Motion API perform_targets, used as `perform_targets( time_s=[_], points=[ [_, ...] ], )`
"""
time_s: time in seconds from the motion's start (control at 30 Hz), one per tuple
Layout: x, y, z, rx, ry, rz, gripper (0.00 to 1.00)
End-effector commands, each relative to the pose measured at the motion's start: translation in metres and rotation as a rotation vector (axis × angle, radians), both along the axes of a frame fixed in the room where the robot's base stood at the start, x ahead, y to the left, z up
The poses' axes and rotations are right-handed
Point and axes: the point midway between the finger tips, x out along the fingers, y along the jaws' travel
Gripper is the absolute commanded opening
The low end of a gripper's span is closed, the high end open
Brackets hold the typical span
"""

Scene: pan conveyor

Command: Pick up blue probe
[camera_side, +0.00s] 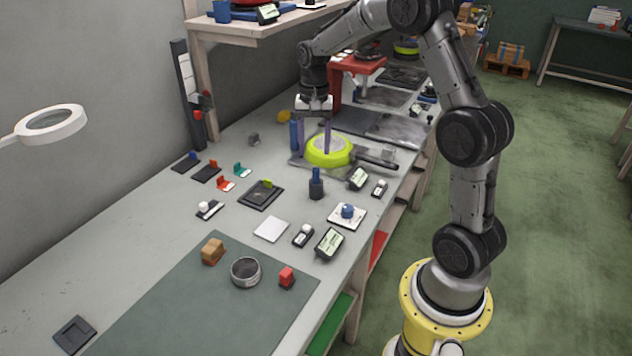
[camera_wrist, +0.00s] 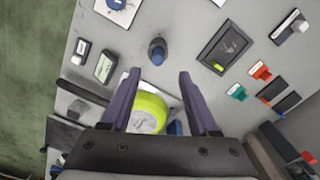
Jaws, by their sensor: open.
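A blue probe (camera_side: 316,175) stands upright in a dark round holder (camera_side: 316,190) on the bench, in front of the lime-green round pan. In the wrist view the probe (camera_wrist: 157,46) shows from above, beyond my fingertips. My gripper (camera_side: 314,150) points down with two purple fingers spread apart, by the lime pan (camera_side: 322,158) and behind the probe in the side view. In the wrist view the space between my gripper's fingertips (camera_wrist: 159,74) is empty. The lower part of the probe is hidden in its holder.
Another blue upright cylinder (camera_side: 294,136) stands beside my left finger. The pan's dark handle (camera_side: 376,162) reaches right. A black square tray (camera_side: 261,195), a white plate with a blue knob (camera_side: 347,214) and small display boxes (camera_side: 357,178) surround the probe. A red press (camera_side: 350,72) stands behind.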

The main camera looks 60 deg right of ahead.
Motion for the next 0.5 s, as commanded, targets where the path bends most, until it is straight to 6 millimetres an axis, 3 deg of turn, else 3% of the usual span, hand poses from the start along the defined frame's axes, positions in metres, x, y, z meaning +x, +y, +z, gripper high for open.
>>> perform_targets(
  time_s=[0.1,0.37,0.5],
  points=[
    [-0.001,0.0,-0.02,0.002,0.003,0.001,0.61],
    [-0.001,0.0,-0.038,0.0,0.001,0.001,0.61],
    [-0.004,-0.001,-0.057,0.002,0.003,0.001,0.61]
  ],
)
